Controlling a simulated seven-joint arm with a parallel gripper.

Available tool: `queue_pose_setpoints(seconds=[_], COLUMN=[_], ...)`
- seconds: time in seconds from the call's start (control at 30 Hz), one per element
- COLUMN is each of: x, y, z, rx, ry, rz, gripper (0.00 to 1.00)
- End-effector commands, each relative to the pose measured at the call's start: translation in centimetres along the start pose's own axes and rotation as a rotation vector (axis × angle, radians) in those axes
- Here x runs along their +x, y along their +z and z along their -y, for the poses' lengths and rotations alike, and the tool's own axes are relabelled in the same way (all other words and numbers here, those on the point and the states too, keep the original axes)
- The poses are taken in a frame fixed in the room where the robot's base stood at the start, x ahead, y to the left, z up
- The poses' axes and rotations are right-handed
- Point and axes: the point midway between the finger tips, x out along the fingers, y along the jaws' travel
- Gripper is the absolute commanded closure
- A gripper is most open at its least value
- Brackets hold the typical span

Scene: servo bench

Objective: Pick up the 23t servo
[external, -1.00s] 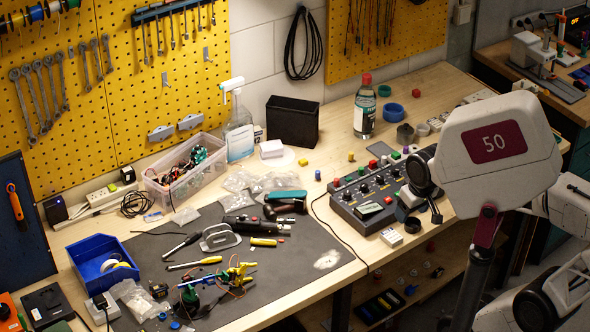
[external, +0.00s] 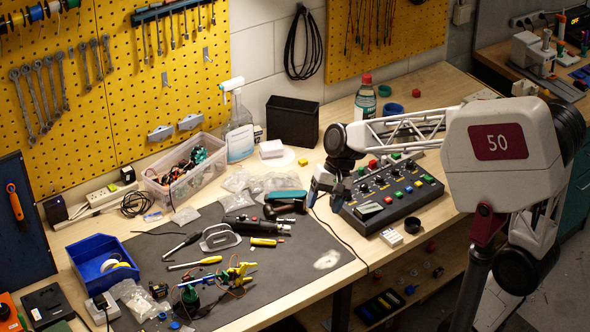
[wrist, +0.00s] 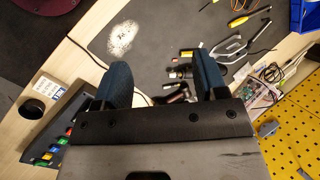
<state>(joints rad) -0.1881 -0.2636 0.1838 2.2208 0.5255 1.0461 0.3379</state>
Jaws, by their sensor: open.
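I cannot pick out the 23t servo for certain. Small dark items (external: 159,290) lie at the mat's front left, too small to tell apart. My gripper (external: 326,190) hangs above the bench beside the control box, near the mat's right edge. In the wrist view its two blue fingers stand apart with nothing held between them (wrist: 160,64). The dark mat (external: 285,280) holds a grey bracket, a black rotary tool (external: 258,223) and yellow-handled screwdrivers (external: 195,263). A green and yellow helping-hand stand (external: 237,277) is at the mat's front.
The control box (external: 395,197) with coloured buttons stands right of my gripper. A blue bin (external: 88,255) is at the left, a clear tub (external: 186,172) of parts at the back. A spray bottle (external: 238,130) and black holder (external: 293,122) stand behind.

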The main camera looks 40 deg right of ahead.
Motion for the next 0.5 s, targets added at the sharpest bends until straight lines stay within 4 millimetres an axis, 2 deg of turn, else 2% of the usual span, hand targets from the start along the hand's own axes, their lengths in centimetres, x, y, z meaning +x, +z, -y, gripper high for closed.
queue_pose_setpoints(seconds=[0.1, 0.5], x=[1.7, 8.0], y=[-1.1, -3.9], z=[2.9, 12.5], rx=[0.06, 0.278], ry=[-0.029, -0.11], rz=[0.059, 0.261], gripper=[0.34, 0.34])
